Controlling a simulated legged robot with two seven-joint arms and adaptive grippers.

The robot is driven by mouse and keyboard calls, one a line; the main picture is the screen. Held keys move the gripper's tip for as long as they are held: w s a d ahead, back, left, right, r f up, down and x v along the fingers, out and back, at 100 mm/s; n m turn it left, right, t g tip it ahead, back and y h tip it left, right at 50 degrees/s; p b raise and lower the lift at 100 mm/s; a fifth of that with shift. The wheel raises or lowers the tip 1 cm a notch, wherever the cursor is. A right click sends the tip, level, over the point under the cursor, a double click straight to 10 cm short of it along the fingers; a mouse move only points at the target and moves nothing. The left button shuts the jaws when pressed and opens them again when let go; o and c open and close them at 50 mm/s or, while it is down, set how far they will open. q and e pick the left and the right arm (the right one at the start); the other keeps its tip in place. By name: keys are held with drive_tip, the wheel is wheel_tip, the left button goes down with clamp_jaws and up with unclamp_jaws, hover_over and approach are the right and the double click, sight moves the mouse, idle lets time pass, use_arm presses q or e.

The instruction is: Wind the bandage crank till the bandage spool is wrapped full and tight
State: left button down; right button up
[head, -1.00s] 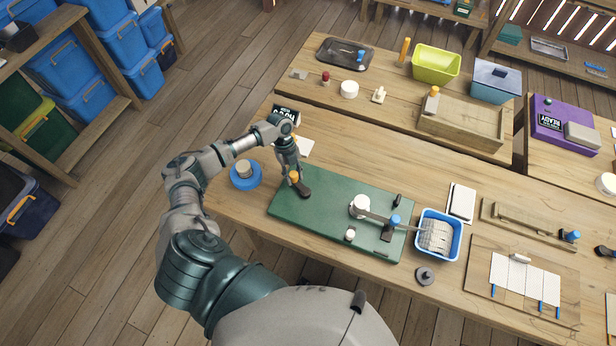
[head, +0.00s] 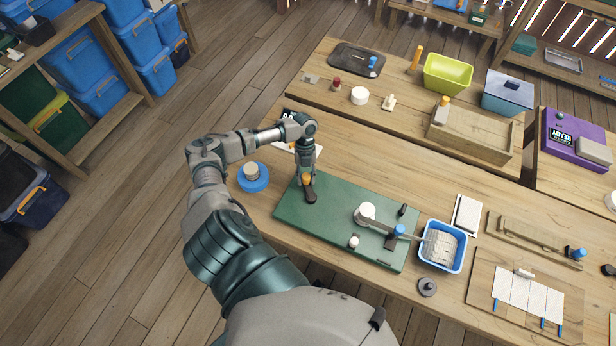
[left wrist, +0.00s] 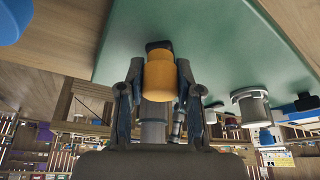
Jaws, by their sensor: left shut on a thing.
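The green board (head: 335,232) lies on the table and carries the crank and the spool. My left gripper (head: 306,176) points down at the board's left part, shut on the orange crank knob (left wrist: 160,76). The dark crank arm (head: 311,195) runs from the knob toward the front of the board. The white bandage spool (head: 367,210) stands upright right of the crank. A pale bandage strip (head: 408,233) runs from it past a blue-topped post (head: 397,231) to the blue bin (head: 459,262), where more bandage (head: 437,247) lies in folds. Wrap tightness cannot be told. My right gripper is out of view.
A blue disc with a grey cylinder (head: 252,172) stands left of the board. A small white-topped peg (head: 353,242) stands on the board before the spool. A dark round weight (head: 428,287) lies by the bin. A white pad (head: 467,214) lies behind it.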

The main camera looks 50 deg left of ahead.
use_arm(q)
drive_tip(key=c, duration=0.8)
unclamp_jaws()
drive_tip(key=v, duration=1.2)
